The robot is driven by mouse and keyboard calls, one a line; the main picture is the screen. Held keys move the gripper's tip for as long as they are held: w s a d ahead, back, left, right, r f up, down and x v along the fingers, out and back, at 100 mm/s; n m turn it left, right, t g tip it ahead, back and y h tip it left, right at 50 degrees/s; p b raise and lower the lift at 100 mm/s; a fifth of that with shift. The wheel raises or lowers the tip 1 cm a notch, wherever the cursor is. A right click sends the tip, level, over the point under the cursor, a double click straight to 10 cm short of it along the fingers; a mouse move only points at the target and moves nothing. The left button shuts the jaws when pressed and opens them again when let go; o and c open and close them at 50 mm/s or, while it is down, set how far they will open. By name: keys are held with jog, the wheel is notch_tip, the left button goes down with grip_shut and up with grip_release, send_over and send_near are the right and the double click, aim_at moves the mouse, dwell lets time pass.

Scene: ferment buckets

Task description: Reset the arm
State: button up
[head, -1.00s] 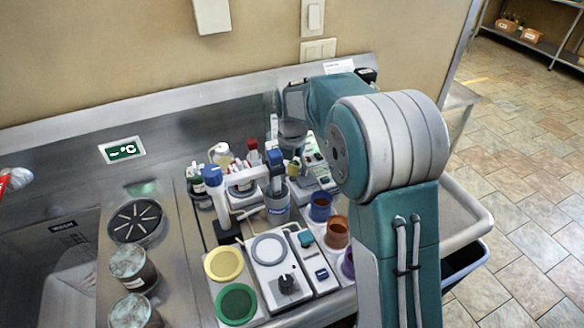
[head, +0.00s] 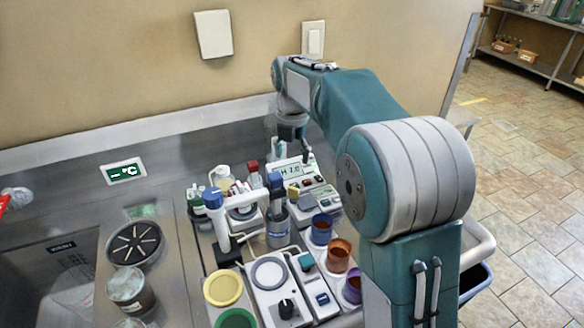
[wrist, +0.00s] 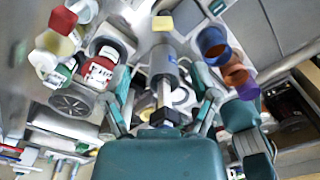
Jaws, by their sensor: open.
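My arm reaches from the right side of the head view toward the wall. My gripper (head: 291,150) points down above the back of the cluttered bench, near the meter with a lit display (head: 290,171). In the wrist view, the two fingers of my gripper (wrist: 165,98) are spread apart with nothing held. A grey cylindrical cup (wrist: 163,62) shows beyond and between them, apart from the fingers as far as I can tell.
A blue-capped stand (head: 213,200), a grey cup (head: 278,228) and small bottles crowd the bench. Blue (head: 321,229), orange (head: 338,254) and purple (head: 352,288) cups stand at right. Yellow (head: 223,287) and green (head: 236,319) discs lie in front. The wall (head: 120,60) is close behind.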

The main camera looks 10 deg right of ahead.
jog(key=shift+r, duration=0.15)
jog(key=s+d+r+m+t, duration=0.1)
jog(key=s+d+r+m, duration=0.15)
jog(key=s+m, duration=0.45)
jog(key=s+d+r+m+t, duration=0.1)
jog(key=s+r+m+t, duration=0.15)
jog(key=s+m, duration=0.45)
jog(key=s+d+f+m+t, duration=0.1)
jog(key=s+f+m, duration=0.1)
jog(key=s+m, duration=0.6)
jog(key=s+d+f+m+t, duration=0.1)
jog(key=s+f+m, duration=0.1)
jog(key=s+m, duration=0.6)
jog(key=shift+d, duration=0.2)
dwell(0.4)
